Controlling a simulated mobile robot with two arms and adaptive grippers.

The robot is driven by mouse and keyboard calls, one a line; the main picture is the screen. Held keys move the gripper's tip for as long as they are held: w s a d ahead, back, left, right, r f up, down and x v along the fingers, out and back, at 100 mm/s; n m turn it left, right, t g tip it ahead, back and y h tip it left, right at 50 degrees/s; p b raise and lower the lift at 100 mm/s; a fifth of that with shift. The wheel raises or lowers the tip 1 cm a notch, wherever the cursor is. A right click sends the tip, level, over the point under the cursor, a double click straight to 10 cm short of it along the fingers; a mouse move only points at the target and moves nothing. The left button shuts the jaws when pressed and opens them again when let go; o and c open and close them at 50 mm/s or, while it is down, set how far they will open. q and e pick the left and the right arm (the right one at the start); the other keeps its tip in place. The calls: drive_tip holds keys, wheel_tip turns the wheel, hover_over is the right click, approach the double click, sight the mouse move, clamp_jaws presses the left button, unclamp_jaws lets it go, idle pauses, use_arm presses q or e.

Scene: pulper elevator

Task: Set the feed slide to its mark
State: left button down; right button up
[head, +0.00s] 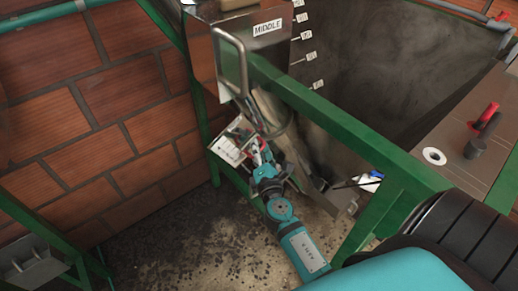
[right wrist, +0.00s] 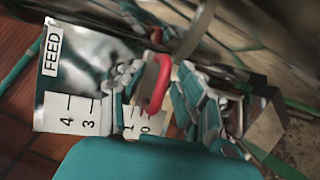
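A feed scale plate (head: 230,150) is on the lower side of the metal hopper, low in front of the brick wall. In the right wrist view the plate reads FEED (right wrist: 52,48), with a white scale (right wrist: 75,114) showing 4, 3, 1 and 0. A red slide handle (right wrist: 160,82) stands over the low end of the scale. My right gripper (right wrist: 158,75) has one finger on each side of the red handle, close against it, and appears shut on it. In the head view my right gripper (head: 263,155) is at the plate. The fingers hide part of the scale, including any mark there. My left gripper is out of view.
A green frame rail (head: 335,120) runs above and right of my right arm. A bent metal bar (head: 238,65) hangs above the gripper. A MIDDLE label (head: 267,28) marks the hopper. A panel with a red-handled lever (head: 485,125) stands at the right.

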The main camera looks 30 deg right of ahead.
drive_tip(key=v, duration=1.2)
drive_tip(key=shift+f, duration=0.1)
drive_tip(key=s+a+f+m+g+y, duration=0.1)
drive_tip(key=s+f+m+g+y, duration=0.15)
drive_tip(key=f, duration=0.85)
drive_tip(key=s+a+f+m+g+y, duration=0.1)
drive_tip(key=s+a+f+m+g, duration=0.2)
drive_tip(key=f, duration=0.8)
drive_tip(key=s+f+m+g+y, duration=0.1)
drive_tip(key=s+f+m+g, duration=0.2)
drive_tip(key=f, duration=0.7)
drive_tip(key=s+f+m+g+y, duration=0.1)
drive_tip(key=s+f+m+g, duration=0.2)
drive_tip(key=s+f, duration=0.5)
drive_tip(key=s+f+m+g+y, duration=0.1)
drive_tip(key=s+f+m+g, duration=0.3)
drive_tip(key=s+f, duration=0.5)
drive_tip(key=s+m, duration=0.2)
drive_tip(key=s, duration=0.6)
drive_tip(key=shift+a, duration=0.25)
